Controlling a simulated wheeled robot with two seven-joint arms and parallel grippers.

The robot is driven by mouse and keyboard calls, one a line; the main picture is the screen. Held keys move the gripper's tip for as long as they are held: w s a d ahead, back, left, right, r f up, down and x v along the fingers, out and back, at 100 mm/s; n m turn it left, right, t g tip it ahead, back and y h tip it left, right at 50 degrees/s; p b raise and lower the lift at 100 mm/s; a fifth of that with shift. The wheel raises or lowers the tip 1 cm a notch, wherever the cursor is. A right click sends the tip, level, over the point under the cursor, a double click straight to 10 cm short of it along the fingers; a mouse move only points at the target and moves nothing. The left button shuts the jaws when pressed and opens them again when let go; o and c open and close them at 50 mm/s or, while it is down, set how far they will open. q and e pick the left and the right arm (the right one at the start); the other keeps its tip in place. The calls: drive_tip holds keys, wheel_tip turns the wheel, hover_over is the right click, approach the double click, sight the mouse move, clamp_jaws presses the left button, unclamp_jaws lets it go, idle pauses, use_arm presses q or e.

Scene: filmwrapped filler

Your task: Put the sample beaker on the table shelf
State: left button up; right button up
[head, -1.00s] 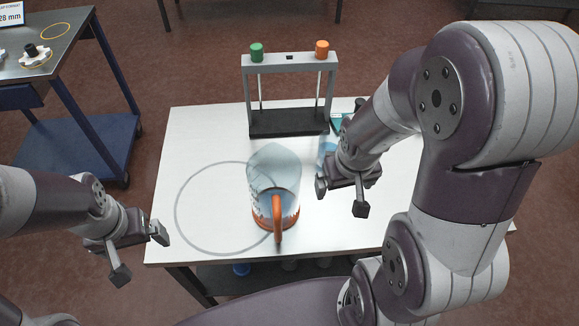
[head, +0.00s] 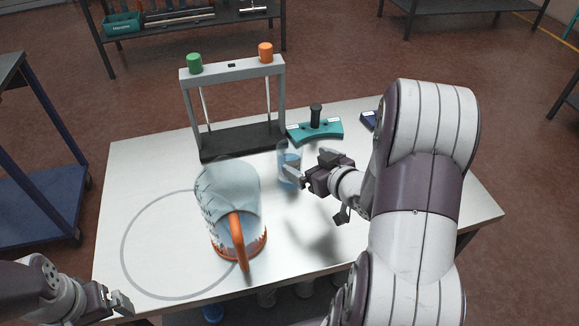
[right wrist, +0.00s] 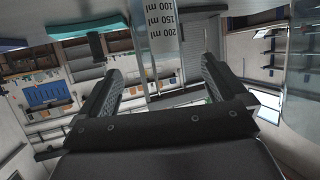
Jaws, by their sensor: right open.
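The sample beaker (head: 287,162) is a small clear glass with bluish contents, standing on the white table (head: 150,160) right of its middle. In the right wrist view the graduated glass (right wrist: 165,35) shows between my finger ends. My right gripper (head: 311,163) is open, close to the beaker's right side; whether a finger touches it I cannot tell. The table shelf (head: 270,312) is a dark board under the tabletop, mostly hidden by the top and my arm. My left gripper (head: 105,306) is at the bottom left, partly cut off, away from the beaker.
A big clear jug (head: 229,195) with an orange handle stands left of the beaker, over a grey ring mark. A frame (head: 232,72) with green and orange knobs stands behind. A teal tool (head: 315,131) lies behind the beaker. Several items stand on the shelf, including a blue one (head: 213,312).

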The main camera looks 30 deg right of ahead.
sight(283, 147)
drive_tip(key=x, duration=0.9)
drive_tip(key=shift+w, duration=0.1)
drive_tip(key=c, duration=1.2)
drive_tip(key=shift+r, duration=0.15)
